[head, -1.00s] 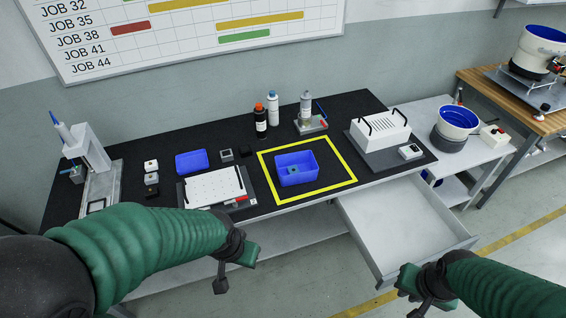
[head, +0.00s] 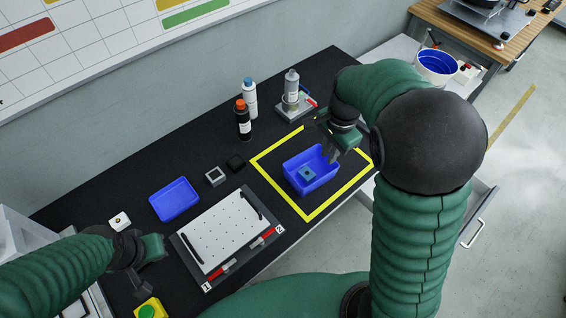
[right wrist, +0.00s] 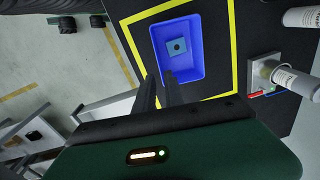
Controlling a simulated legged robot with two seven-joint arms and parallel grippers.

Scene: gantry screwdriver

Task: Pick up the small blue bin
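A blue bin (head: 318,181) stands upright inside the yellow square on the black table. A small grey-blue block (head: 307,174) with a dark hole lies in it. The bin also shows in the right wrist view (right wrist: 193,66). A second, shallower blue bin (head: 174,200) lies further left. My right gripper (head: 331,153) points down at the right end wall of the bin in the square. In the right wrist view its two fingers (right wrist: 159,85) are apart, near the bin's edge; contact is unclear. My left gripper (head: 142,272) hangs at the lower left, away from both bins; its finger gap is unclear.
A white perforated plate (head: 222,229) with black handles lies left of the yellow square (head: 268,178). Bottles (head: 243,122) and a stand (head: 293,110) are behind it. A small grey box (head: 215,176) sits between the bins. An open drawer (head: 477,217) juts out at right.

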